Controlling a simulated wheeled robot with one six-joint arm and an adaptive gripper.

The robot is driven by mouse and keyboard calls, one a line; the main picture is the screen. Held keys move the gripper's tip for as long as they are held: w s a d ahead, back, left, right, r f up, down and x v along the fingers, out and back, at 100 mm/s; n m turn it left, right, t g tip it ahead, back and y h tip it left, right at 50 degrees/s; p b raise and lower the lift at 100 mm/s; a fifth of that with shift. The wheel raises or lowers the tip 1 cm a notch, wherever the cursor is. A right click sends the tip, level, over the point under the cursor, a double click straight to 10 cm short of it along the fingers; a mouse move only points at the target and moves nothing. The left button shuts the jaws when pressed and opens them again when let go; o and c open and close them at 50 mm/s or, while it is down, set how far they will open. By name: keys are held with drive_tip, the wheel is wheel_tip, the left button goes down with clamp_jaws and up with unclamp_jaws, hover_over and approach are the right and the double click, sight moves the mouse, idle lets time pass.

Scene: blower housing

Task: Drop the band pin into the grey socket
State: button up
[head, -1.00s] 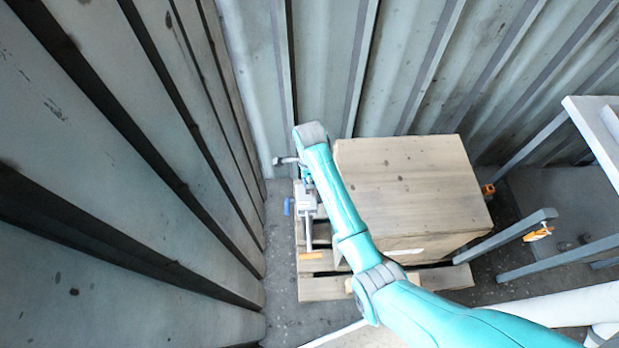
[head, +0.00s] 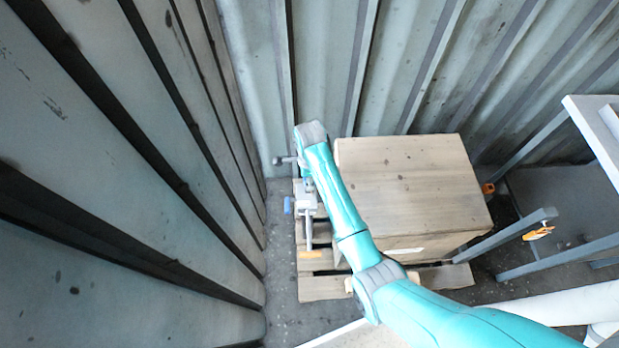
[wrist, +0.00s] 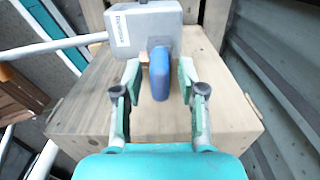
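In the wrist view, my gripper (wrist: 160,70) is open, with one finger on each side of a rounded blue piece (wrist: 159,82). Gaps show between the blue piece and both fingers. The blue piece stands against a grey box (wrist: 147,30) with a white label and a pale rod running left. In the head view, the blue piece (head: 288,205) lies left of the grey body (head: 307,214), below the end of my arm. My arm mostly hides my gripper there. I cannot tell which part is the band pin or the grey socket.
A large wooden crate (head: 410,185) stands right of my arm on a wooden pallet (head: 322,289). An orange piece (head: 311,254) lies at the pallet's left part. Corrugated metal walls (head: 130,150) close in left and behind. Grey frame bars (head: 545,260) stand at the right.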

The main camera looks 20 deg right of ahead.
drive_tip(key=shift+r, duration=0.1)
wheel_tip(320, 180, up, 12)
idle(0.7)
